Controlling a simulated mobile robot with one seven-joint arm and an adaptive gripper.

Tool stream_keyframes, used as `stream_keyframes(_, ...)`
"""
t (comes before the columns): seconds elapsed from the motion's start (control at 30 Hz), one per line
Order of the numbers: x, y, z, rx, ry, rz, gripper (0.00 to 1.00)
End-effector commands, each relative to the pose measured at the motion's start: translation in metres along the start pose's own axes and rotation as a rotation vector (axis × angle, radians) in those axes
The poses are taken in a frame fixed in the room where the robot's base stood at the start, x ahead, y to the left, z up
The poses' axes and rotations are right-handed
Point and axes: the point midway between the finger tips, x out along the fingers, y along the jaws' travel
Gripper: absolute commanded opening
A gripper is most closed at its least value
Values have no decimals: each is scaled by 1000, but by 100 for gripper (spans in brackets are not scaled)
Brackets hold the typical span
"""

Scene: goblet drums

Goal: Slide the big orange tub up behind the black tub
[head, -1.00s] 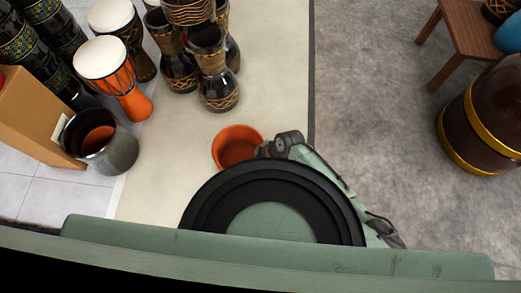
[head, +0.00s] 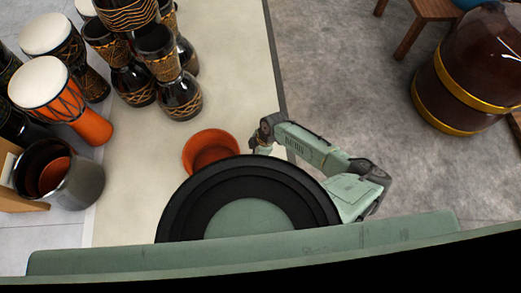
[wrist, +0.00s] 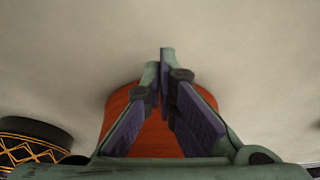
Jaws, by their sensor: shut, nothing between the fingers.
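The big orange tub (head: 205,147) is an open round tub standing on the pale floor strip in the head view, its near edge hidden by my body. The black tub (head: 84,186) is a dark, glossy, open bucket at the far left, with an orange tub (head: 53,176) inside it. My gripper (head: 257,149) is just right of the big orange tub, small and partly hidden. In the wrist view, my gripper (wrist: 163,60) has its fingertips together and empty, with the orange tub (wrist: 155,142) below and behind the fingers. I cannot tell whether they touch.
Several black goblet drums (head: 175,90) stand beyond the orange tub. An orange drum with a white head (head: 40,82) stands near the black tub. A large brown barrel drum (head: 480,70) is at the right. Pale floor (head: 130,170) between the tubs is clear.

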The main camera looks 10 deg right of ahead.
Motion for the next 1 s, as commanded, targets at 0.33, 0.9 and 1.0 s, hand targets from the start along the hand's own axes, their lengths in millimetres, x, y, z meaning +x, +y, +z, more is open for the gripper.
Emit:
stream_keyframes(0.33,6,0,-25,1,0,1,0)
stream_keyframes(0.9,22,-1,-83,-4,10,-2,0)
stream_keyframes(1.0,32,-1,-112,-3,10,-1,0)
